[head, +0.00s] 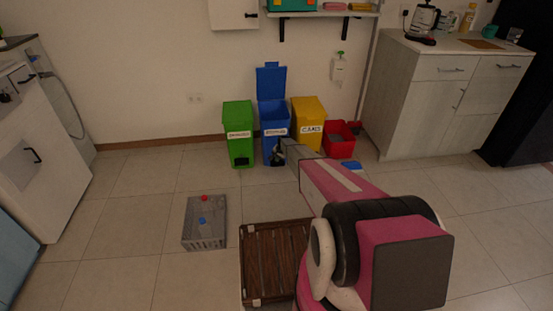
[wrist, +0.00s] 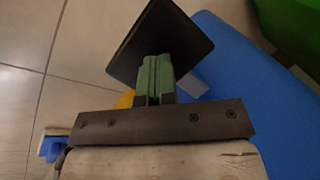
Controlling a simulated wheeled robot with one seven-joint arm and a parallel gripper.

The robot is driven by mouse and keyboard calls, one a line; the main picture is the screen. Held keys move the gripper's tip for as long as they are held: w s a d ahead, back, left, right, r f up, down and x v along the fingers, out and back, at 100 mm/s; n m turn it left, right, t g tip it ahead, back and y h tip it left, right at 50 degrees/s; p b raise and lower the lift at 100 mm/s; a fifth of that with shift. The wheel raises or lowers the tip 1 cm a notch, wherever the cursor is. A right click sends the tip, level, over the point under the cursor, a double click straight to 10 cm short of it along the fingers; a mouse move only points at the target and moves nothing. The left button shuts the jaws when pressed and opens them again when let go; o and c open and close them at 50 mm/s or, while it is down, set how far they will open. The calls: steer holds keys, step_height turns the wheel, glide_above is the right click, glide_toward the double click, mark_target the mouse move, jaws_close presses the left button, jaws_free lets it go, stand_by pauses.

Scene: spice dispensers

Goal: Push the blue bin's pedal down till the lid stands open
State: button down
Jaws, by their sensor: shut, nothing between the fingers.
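The blue bin (head: 274,116) stands against the wall between a green and a yellow bin. Its blue lid (head: 271,80) stands upright, open. My gripper (head: 279,152) is low at the bin's front, at its pedal; the arm hides part of this area. In the wrist view the blue bin (wrist: 275,110) fills the right side. The shut green fingers of my gripper (wrist: 155,65) overlap the dark square pedal plate (wrist: 165,35) and seem to touch it. Nothing is held between them.
The green bin (head: 238,130) is left of the blue one, the yellow bin (head: 309,118) right, then a red box (head: 340,136). A grey crate (head: 204,230) and a brown slatted crate (head: 272,250) sit on the floor.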

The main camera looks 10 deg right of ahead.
step_height(320, 180, up, 9)
steer(key=w, duration=0.1)
stand_by(1.2)
steer(key=shift+f, duration=0.1)
steer(key=s+r+n+g, duration=0.1)
steer(key=s+r+n, duration=0.1)
steer(key=s+r, duration=0.9)
steer(key=s+r+n+h, duration=0.1)
steer(key=s+r+n, duration=0.2)
steer(key=s+r, duration=0.8)
steer(key=s+r+n+g+h, duration=0.1)
steer(key=s+r, duration=1)
steer(key=s, duration=2.4)
steer(key=shift+r+n+g, duration=0.15)
steer(key=shift+n+g, duration=0.15)
steer(key=shift+n, duration=0.5)
steer(key=shift+a, duration=0.1)
